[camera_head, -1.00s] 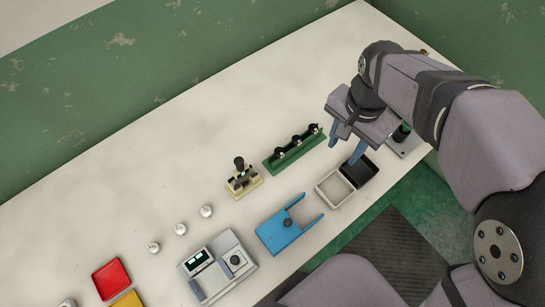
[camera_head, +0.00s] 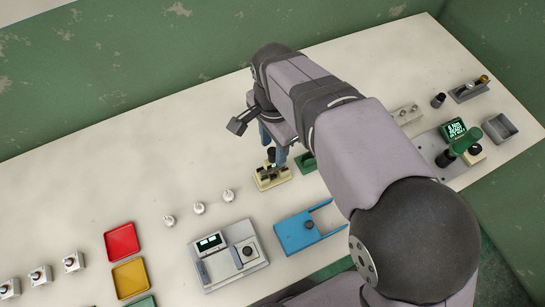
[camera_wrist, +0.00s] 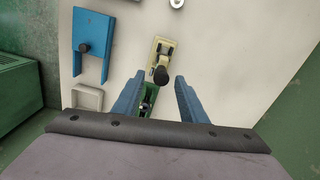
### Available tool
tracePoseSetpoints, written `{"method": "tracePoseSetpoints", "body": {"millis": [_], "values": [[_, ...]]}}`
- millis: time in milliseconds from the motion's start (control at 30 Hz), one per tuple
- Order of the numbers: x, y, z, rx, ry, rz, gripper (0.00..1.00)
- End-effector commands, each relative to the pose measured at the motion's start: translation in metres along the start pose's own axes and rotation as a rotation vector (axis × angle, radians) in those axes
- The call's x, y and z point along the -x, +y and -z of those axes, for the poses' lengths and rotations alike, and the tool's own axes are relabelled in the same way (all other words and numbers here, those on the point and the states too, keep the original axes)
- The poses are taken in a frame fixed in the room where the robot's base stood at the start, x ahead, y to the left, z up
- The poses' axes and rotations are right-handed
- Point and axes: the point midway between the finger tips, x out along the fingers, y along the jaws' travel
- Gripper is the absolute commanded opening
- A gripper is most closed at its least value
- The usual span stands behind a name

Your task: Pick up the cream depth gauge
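The cream depth gauge (camera_head: 268,183) stands on the pale bench, with a black knob on its upright part. It also shows in the wrist view (camera_wrist: 163,46), just beyond my fingertips. My gripper (camera_head: 273,150) has its blue fingers pointing down over the gauge. In the wrist view my gripper (camera_wrist: 161,79) is open, and the black knob appears in the gap between its fingertips. I cannot tell whether the fingers are level with the knob or above it. Nothing is held.
A green rack (camera_head: 306,163) stands close beside the gauge, mostly hidden by my arm. A blue fixture (camera_head: 297,232) and a grey instrument (camera_head: 228,256) are nearer the front. Several small silver pieces, a red tray (camera_head: 121,241) and a yellow tray (camera_head: 130,277) lie left.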

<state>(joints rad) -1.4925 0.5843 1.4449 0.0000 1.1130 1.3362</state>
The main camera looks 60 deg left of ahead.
Motion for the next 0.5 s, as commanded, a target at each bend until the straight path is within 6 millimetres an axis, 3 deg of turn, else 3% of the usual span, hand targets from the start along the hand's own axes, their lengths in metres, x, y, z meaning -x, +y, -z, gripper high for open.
{"method": "tracePoseSetpoints", "body": {"millis": [267,500], "values": [[-0.009,0.001,0.0,0.0,-0.001,-0.003,0.39],[-0.036,-0.001,-0.003,0.0,-0.001,-0.004,0.39]]}}
